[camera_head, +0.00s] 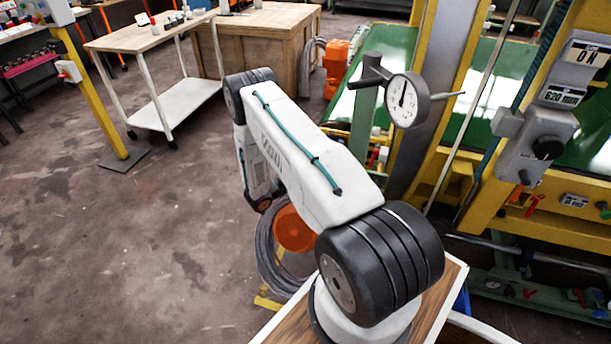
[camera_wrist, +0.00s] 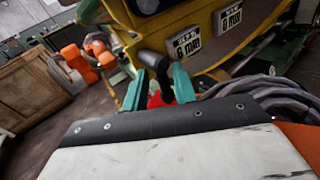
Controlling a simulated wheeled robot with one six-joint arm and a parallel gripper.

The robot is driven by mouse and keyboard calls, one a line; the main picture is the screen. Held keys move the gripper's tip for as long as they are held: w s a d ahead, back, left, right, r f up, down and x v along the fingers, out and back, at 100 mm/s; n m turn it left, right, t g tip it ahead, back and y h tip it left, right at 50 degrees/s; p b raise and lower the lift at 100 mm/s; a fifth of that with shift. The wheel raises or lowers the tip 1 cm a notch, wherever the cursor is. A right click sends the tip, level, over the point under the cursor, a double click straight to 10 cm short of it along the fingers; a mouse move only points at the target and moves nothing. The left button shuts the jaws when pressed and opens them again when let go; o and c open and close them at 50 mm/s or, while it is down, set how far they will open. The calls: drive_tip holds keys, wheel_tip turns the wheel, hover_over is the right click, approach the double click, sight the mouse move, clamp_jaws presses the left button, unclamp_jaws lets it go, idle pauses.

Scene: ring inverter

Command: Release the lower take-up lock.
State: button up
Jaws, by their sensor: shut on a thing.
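In the wrist view my gripper (camera_wrist: 158,88) shows as two teal fingers, closed around a black-handled lever (camera_wrist: 154,62). The lever's rounded black end stands up above the fingers, and a small red part shows low between them. The lever's base is hidden behind my wrist, so I cannot tell how it is mounted or whether it is the lower lock. A yellow machine frame (camera_wrist: 207,50) with two white label plates lies just beyond the fingers.
In the head view a dial gauge (camera_head: 407,100) stands beside my arm, near the yellow frame (camera_head: 440,185). A grey control box (camera_head: 537,145) with a black knob is at right. A white trolley (camera_head: 165,105) and wooden crate (camera_head: 262,50) stand behind. Open floor lies left.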

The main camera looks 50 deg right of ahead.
drive_tip(key=m+t+y, duration=0.1)
drive_tip(key=m, duration=0.1)
drive_tip(key=r+m+t+y, duration=0.1)
drive_tip(key=m, duration=0.1)
drive_tip(key=shift+a+y, duration=0.15)
drive_tip(key=shift+y, duration=0.25)
drive_tip(key=shift+c, duration=0.2)
drive_tip(key=shift+s+r+m+t+y, duration=0.1)
drive_tip(key=shift+r+m+t+y, duration=0.1)
drive_tip(key=shift+m+t+y, duration=0.7)
drive_tip(key=shift+s+r+m+t+y, duration=0.15)
drive_tip(key=shift+m+t+y, duration=0.4)
drive_tip(key=shift+m, duration=0.55)
drive_tip(key=shift+t, duration=0.25)
drive_tip(key=o, duration=0.7)
drive_tip(key=shift+w, duration=0.1)
drive_tip(key=shift+r, duration=0.1)
drive_tip(key=shift+v, duration=3.85)
